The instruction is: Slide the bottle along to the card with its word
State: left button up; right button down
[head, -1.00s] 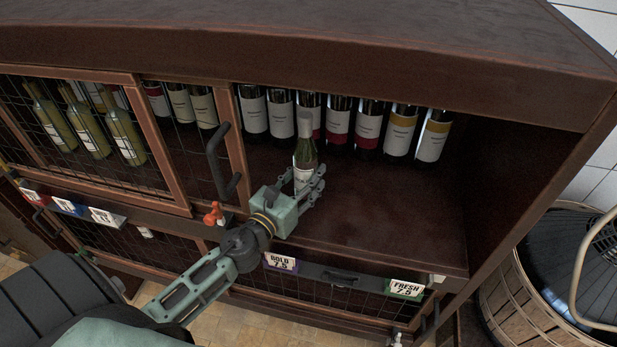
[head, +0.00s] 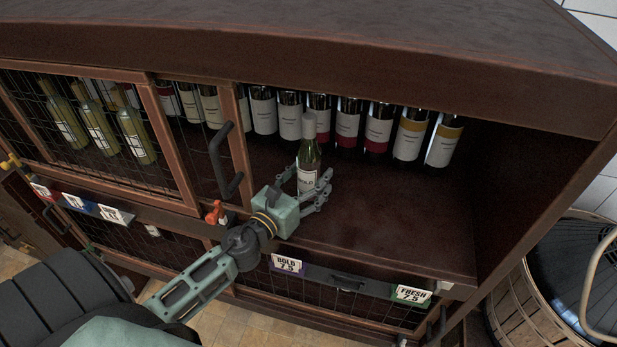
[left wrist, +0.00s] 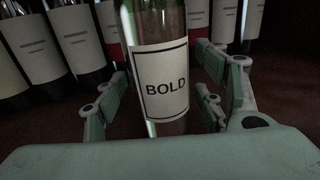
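The bottle (head: 309,152), green glass with a white label, stands upright on the open shelf near its front. Its label reads BOLD in the left wrist view (left wrist: 167,84). My left gripper (head: 311,180) has one finger on each side of the bottle's lower part. The left wrist view shows gaps between the fingers (left wrist: 162,92) and the glass, so it is open around the bottle. The BOLD card (head: 289,264) is on the shelf's front edge, just below the bottle. The FRESH card (head: 411,293) is farther right. My right gripper is not in view.
A row of wine bottles (head: 349,122) stands at the back of the shelf. A wire-mesh door (head: 100,130) with a dark handle (head: 222,160) closes the left part. The shelf right of the bottle is clear up to the side wall. A basketed demijohn (head: 545,300) stands at the right.

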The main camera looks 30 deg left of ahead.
pick_arm(q)
jog(key=shift+s+f, duration=0.15)
jog(key=shift+s+a, duration=0.15)
jog(key=shift+s, duration=3.7)
jog(key=shift+s+a+b, duration=0.1)
jog(key=shift+s+b, duration=1.6)
jog(key=shift+s, duration=1.25)
jog(key=shift+s+b, duration=0.3)
jog(key=shift+s, duration=0.25)
